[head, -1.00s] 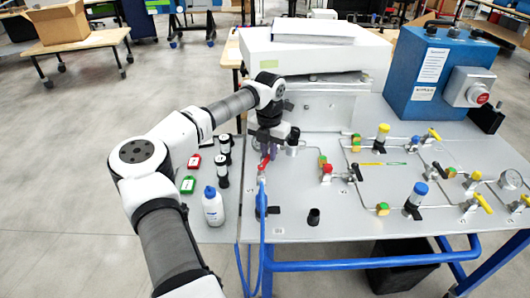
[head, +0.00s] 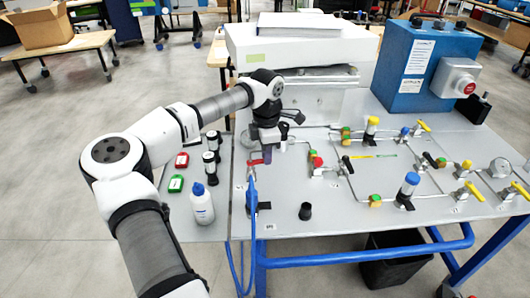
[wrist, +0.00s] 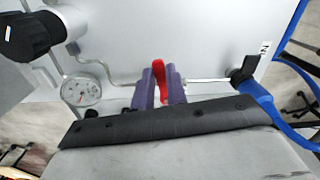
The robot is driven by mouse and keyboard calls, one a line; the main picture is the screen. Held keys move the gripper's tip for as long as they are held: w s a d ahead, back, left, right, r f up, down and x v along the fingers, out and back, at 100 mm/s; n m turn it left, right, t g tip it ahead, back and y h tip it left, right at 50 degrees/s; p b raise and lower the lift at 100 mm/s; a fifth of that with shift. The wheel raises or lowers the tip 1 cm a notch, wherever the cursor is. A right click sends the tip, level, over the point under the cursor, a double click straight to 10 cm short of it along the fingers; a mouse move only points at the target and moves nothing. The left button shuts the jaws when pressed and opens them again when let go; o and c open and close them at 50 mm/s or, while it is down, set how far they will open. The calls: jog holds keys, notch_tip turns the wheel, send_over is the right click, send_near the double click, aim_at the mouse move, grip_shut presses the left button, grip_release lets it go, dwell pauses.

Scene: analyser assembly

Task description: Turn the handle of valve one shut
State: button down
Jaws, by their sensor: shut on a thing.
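The red valve handle (wrist: 159,80) stands between the two purple fingers of my gripper (wrist: 160,88) in the wrist view. The fingers are shut on it, one on each side. In the head view my gripper (head: 267,154) is low over the left part of the panel, and the red handle (head: 255,162) sticks out to its left. The valve body is mostly hidden behind the fingers. A thin metal pipe runs to the right of the handle in the wrist view, towards a black fitting (wrist: 243,72) with a blue hose (wrist: 262,100).
A pressure gauge (wrist: 82,90) and a black knob (wrist: 30,35) are near the fingers. The blue hose (head: 251,215) hangs in front. A white analyser box (head: 300,50) stands behind.

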jog(key=shift+s+d+m, duration=0.1)
jog(key=shift+s+m, duration=0.3)
jog(key=shift+m, duration=0.5)
jog(key=c, duration=1.4)
grip_release()
jog(key=shift+r, duration=0.15)
notch_tip(320, 180, up, 14)
jog(key=b, duration=0.2)
jog(key=shift+f, duration=0.2)
